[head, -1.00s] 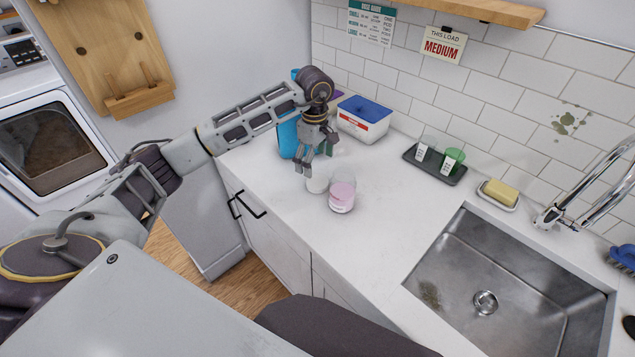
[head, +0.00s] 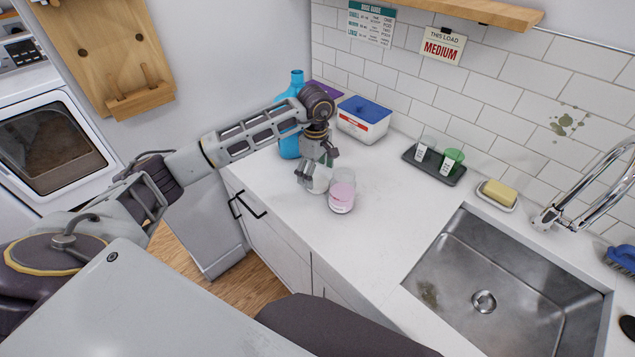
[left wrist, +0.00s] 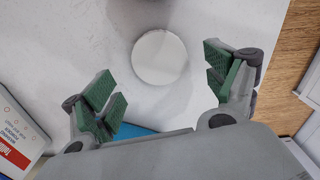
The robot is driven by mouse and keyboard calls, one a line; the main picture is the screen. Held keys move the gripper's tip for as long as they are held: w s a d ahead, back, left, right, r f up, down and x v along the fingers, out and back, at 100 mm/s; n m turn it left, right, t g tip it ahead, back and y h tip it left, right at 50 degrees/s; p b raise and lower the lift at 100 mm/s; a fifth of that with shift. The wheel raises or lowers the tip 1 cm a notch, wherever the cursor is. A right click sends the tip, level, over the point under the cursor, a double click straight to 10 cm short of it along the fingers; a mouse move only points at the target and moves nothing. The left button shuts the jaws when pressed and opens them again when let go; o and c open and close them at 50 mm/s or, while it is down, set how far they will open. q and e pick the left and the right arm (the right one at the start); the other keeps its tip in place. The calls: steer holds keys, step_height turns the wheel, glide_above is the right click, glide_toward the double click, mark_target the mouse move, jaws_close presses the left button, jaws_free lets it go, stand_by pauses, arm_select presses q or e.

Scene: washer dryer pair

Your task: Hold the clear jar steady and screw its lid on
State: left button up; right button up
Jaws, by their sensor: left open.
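The clear jar (head: 342,193), with pink contents, stands upright on the counter left of the sink. A white round piece, probably the lid (head: 321,182), is just left of and behind the jar, partly hidden by my left gripper (head: 317,172). In the left wrist view that white disc (left wrist: 160,57) lies ahead of my open left gripper (left wrist: 164,84), between the lines of its green-padded fingers, with clear gaps on both sides. The left gripper is empty, pointing down over the white piece. I see no lid on the jar. My right gripper is not in view.
A blue bottle (head: 289,146) and a white tub with a blue lid (head: 363,121) stand behind the left gripper. A dark tray (head: 433,166) with two cups, a soap dish (head: 497,195) and the sink (head: 470,270) are to the right. Counter in front of the jar is clear.

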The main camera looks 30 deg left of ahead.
mark_target(316, 181)
arm_select(q)
step_height(316, 181, down, 2)
steer(key=shift+s+d+f, duration=0.1)
steer(key=shift+d+f, duration=0.05)
steer(key=shift+f, duration=0.35)
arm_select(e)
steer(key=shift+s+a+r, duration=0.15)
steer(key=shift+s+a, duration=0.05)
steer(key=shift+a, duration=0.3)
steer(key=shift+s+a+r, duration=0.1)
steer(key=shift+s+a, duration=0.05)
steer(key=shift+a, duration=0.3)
arm_select(q)
steer(key=c, duration=0.7)
steer(key=shift+c, duration=0.5)
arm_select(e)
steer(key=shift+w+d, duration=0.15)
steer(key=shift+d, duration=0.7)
